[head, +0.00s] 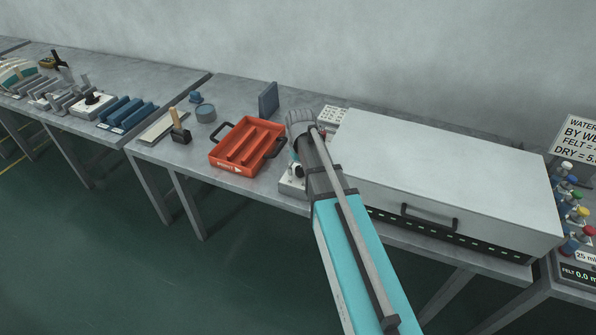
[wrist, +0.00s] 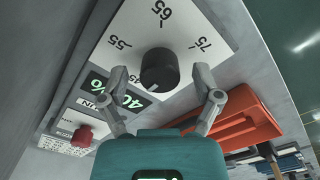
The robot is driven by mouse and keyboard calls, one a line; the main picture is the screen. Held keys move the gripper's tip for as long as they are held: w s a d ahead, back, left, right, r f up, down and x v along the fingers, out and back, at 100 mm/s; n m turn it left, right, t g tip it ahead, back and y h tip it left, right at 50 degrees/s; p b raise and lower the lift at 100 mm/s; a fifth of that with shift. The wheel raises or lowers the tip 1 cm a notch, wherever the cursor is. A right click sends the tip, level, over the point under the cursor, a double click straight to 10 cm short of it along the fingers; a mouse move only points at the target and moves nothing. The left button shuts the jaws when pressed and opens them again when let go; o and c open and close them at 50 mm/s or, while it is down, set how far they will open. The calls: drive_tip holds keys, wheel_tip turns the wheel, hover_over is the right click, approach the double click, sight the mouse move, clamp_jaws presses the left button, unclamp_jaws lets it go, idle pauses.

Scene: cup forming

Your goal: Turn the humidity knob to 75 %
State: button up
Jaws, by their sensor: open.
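In the wrist view the black round humidity knob (wrist: 160,70) stands on a white dial plate (wrist: 112,62) marked 55, 65 and 75, with a partly hidden number lower left. My gripper (wrist: 162,80) is open, one finger on each side of the knob, with visible gaps. In the head view my arm hides the knob; part of its box (head: 289,187) shows.
A red button (wrist: 82,136) sits near the dial. The orange tray (head: 218,157) is just left of the box, also close in the wrist view (wrist: 248,117). A large white cabinet (head: 440,170) with a handle stands right of my arm.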

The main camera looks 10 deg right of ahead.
drive_tip(key=c, duration=1)
drive_tip(key=shift+a, duration=0.35)
clamp_jaws()
drive_tip(key=shift+d, duration=0.25)
